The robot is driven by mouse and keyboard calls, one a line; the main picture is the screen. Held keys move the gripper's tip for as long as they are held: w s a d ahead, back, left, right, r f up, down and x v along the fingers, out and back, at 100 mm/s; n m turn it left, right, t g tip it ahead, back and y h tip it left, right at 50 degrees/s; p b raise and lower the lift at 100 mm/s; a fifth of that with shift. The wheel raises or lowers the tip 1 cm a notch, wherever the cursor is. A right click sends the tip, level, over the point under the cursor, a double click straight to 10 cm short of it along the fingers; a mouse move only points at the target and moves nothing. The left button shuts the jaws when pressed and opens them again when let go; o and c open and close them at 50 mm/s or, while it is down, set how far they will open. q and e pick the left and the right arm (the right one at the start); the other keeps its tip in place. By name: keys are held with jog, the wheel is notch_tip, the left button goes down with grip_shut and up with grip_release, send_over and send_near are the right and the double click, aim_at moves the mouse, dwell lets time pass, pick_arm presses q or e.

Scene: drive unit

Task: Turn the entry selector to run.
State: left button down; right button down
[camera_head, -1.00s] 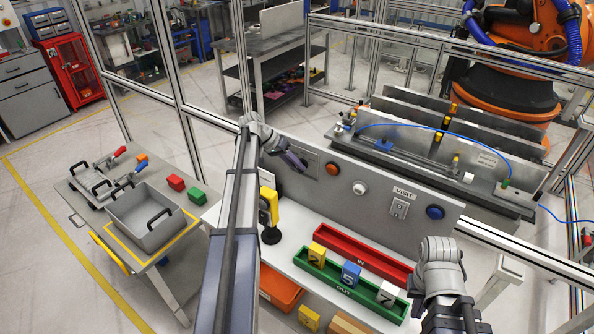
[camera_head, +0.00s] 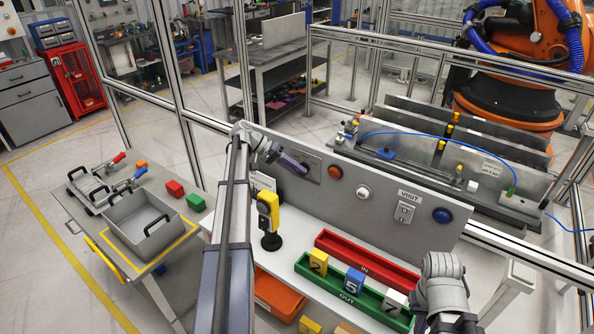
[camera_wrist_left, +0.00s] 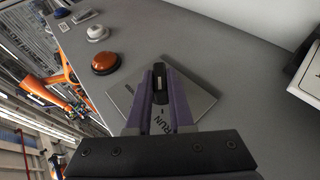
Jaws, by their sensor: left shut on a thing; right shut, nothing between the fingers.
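The entry selector is a small black knob (camera_wrist_left: 160,84) on a square metal plate (camera_wrist_left: 195,98) on the grey panel. The plate also shows in the head view (camera_head: 312,164). The letters RUN are readable on the plate in the left wrist view. My left gripper (camera_head: 298,166) is at the plate, its purple fingers (camera_wrist_left: 160,82) shut on the knob from both sides. The fingers hide part of the plate and any other marking. My right gripper (camera_head: 458,322) is shut and empty at the bottom right, cut by the frame edge, away from the selector.
Right of the selector on the panel are an orange button (camera_head: 335,172), a white button (camera_head: 363,192), a VISIT switch (camera_head: 405,212) and a blue button (camera_head: 442,215). A yellow handheld device (camera_head: 268,208) stands below. Red (camera_head: 350,252) and green (camera_head: 325,284) trays lie on the shelf.

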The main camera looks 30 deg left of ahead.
pick_arm(q)
jog(key=shift+s+d, duration=0.1)
jog(key=c, duration=0.8)
grip_release()
jog(key=shift+a+r+p, duration=0.35)
jog(key=shift+a, duration=0.05)
jog(key=p+v, duration=0.4)
jog(key=v, duration=0.2)
jog(key=shift+s+a, duration=0.2)
jog(key=shift+a, duration=0.15)
jog(key=shift+r, duration=0.1)
